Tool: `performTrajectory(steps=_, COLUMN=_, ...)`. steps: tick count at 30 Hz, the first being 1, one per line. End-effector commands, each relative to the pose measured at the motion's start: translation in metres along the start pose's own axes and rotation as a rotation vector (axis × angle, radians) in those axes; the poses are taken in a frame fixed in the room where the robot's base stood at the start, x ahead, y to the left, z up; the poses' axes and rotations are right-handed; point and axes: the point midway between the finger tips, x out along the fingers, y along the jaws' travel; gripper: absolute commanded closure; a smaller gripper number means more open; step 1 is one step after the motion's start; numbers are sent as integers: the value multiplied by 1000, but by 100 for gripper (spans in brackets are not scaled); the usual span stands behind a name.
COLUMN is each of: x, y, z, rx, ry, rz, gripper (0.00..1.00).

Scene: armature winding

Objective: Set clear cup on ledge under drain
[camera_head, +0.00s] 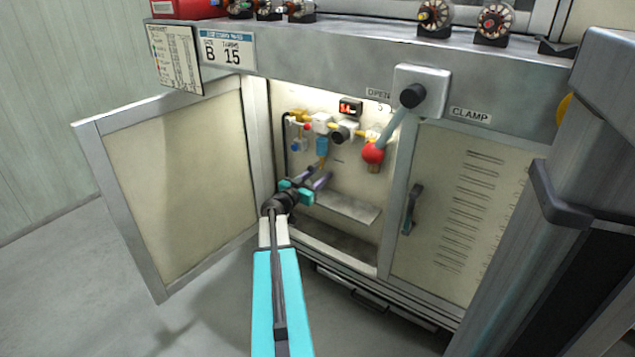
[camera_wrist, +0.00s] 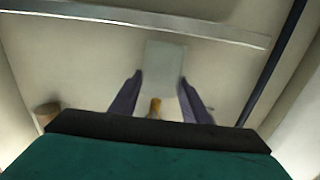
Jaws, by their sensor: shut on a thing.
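My gripper (camera_head: 318,182) reaches into the open cabinet bay, with its purple fingers pointing inward. In the wrist view my gripper (camera_wrist: 160,78) is shut on a pale, see-through shape, the clear cup (camera_wrist: 165,62), between its fingertips. The cup is hard to make out in the head view. The brass drain (camera_head: 322,163) hangs below a blue filter bowl, just above the fingers. A brass end, likely the drain (camera_wrist: 155,106), shows between the fingers in the wrist view. The grey ledge (camera_head: 345,208) lies below my gripper; a light bar, likely its edge (camera_wrist: 130,14), crosses the top of the wrist view.
The left cabinet door (camera_head: 180,185) stands open. A red-knobbed lever (camera_head: 373,153) hangs at the bay's right side. The gauge (camera_head: 340,133) and fittings sit above my gripper. A dark tube (camera_wrist: 275,62) runs along one side in the wrist view. The ledge's right part looks bare.

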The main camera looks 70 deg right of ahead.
Motion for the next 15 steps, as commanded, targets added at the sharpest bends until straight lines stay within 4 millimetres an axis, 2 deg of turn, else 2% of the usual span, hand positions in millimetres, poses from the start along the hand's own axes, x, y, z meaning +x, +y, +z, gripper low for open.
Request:
performTrajectory(steps=1, x=0, y=0, z=8, rx=-1, ry=0, rz=0, gripper=79)
performTrajectory(steps=3, x=0, y=0, z=11, rx=0, ry=1, rz=0, gripper=79)
performTrajectory(steps=15, x=0, y=0, z=12, rx=0, ry=1, rz=1, gripper=79)
